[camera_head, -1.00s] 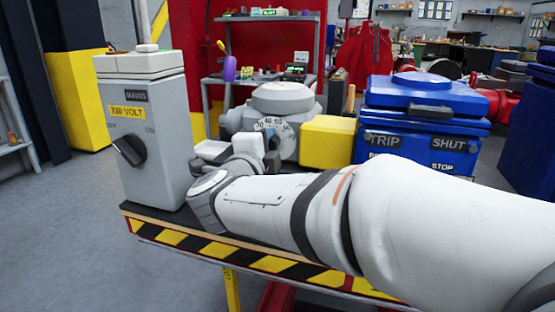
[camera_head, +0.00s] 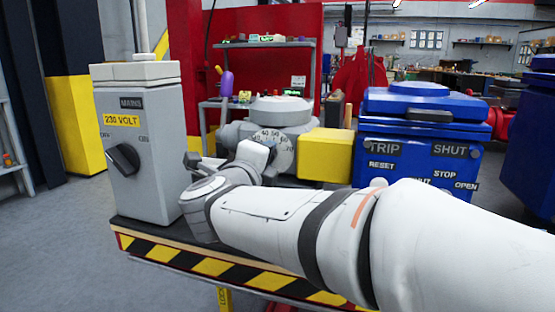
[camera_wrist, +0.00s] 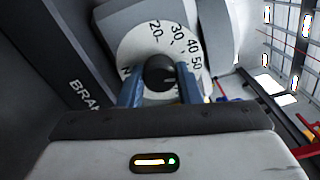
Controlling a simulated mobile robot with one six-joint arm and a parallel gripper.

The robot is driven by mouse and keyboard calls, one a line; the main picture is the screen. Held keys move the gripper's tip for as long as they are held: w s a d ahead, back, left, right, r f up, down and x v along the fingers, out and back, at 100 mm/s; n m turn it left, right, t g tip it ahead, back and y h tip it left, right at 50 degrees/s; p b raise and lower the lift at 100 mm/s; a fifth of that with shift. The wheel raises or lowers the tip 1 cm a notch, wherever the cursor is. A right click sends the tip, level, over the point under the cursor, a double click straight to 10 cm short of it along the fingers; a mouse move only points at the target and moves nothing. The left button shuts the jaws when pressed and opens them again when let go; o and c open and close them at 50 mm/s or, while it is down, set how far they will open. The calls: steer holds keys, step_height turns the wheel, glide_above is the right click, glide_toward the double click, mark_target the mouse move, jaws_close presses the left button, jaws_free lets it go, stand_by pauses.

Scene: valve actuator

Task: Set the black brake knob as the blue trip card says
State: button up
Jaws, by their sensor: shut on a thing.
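The black brake knob (camera_wrist: 158,73) sits at the middle of a white dial in the wrist view. Numbers 20, 30, 40 and 50 show around its upper and right side. My gripper (camera_wrist: 160,82) has its two blue-grey fingers on either side of the knob, shut on it. I cannot tell clearly where the knob's mark points. In the head view the dial (camera_head: 272,138) shows on the grey actuator (camera_head: 280,110), with the knob hidden behind my wrist. I cannot make out a blue trip card in either view.
A grey mains box (camera_head: 150,190) with a black switch stands at the left of the bench. A yellow block (camera_head: 325,155) and a blue box (camera_head: 420,105) with TRIP, SHUT, RESET, STOP and OPEN labels stand right of the actuator. A striped edge (camera_head: 210,266) bounds the bench.

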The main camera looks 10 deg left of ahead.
steer(key=o, duration=1)
steer(key=s, duration=0.2)
steer(key=s+p, duration=0.1)
steer(key=s, duration=0.2)
steer(key=s+p, duration=0.1)
steer(key=s, duration=0.1)
steer(key=shift+s+a, duration=0.3)
steer(key=shift+s, duration=0.1)
